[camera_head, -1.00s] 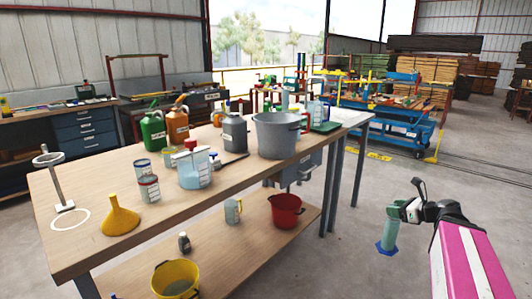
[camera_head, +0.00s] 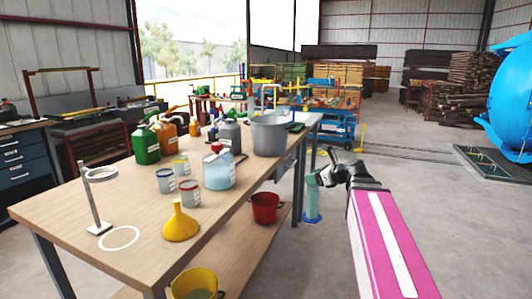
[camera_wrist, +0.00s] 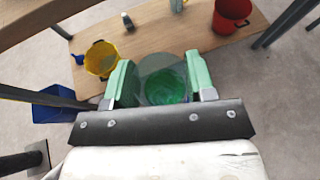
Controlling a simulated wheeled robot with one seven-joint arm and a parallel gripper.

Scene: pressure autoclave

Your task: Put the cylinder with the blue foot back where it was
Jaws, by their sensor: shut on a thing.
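A translucent green cylinder (camera_head: 312,199) with a blue foot (camera_head: 312,218) hangs upright from my gripper (camera_head: 324,177), beyond the workbench's right edge and above the floor. In the wrist view my gripper (camera_wrist: 160,76) has its two green fingers on either side of the cylinder (camera_wrist: 163,84), which is seen from above; its foot is hidden there. A white ring mark (camera_head: 119,238) lies empty on the near left of the workbench top (camera_head: 140,205), between a ring stand (camera_head: 97,203) and a yellow funnel (camera_head: 181,224).
Several tins, a jug (camera_head: 218,170), green and orange cans, and a grey pot (camera_head: 270,134) stand on the bench. The lower shelf holds a red pot (camera_head: 265,207) and a yellow bucket (camera_head: 195,284). A large blue vessel (camera_head: 510,95) stands at right. Open floor lies right of the bench.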

